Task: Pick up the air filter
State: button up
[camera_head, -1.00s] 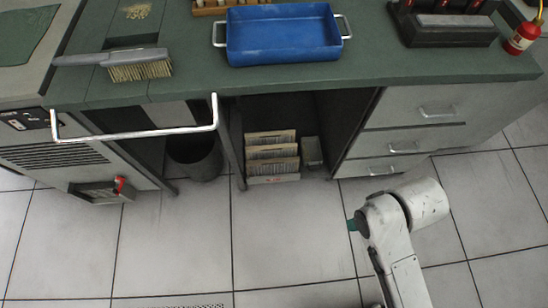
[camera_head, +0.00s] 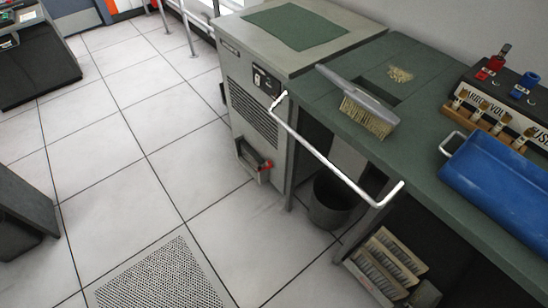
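I cannot clearly identify an air filter. A small grey unit with a red handle (camera_head: 266,164) sits low in the front of the grey machine (camera_head: 236,58); it may be the filter, but I cannot tell. It is in or against the machine's lower front, above the floor. My gripper and arm are out of view.
A white metal rail (camera_head: 330,165) juts out in front of the green-topped bench (camera_head: 425,160). A brush (camera_head: 362,101) and a blue tray (camera_head: 500,180) lie on the bench. A dark bin (camera_head: 331,200) stands beneath.

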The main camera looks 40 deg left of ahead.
aim_at(385, 258)
jog(key=i+j+z, duration=0.25)
jog(key=i+j, duration=0.25)
jog(key=i+j+z, duration=0.25)
jog(key=i+j, duration=0.2)
jog(key=j, duration=0.2)
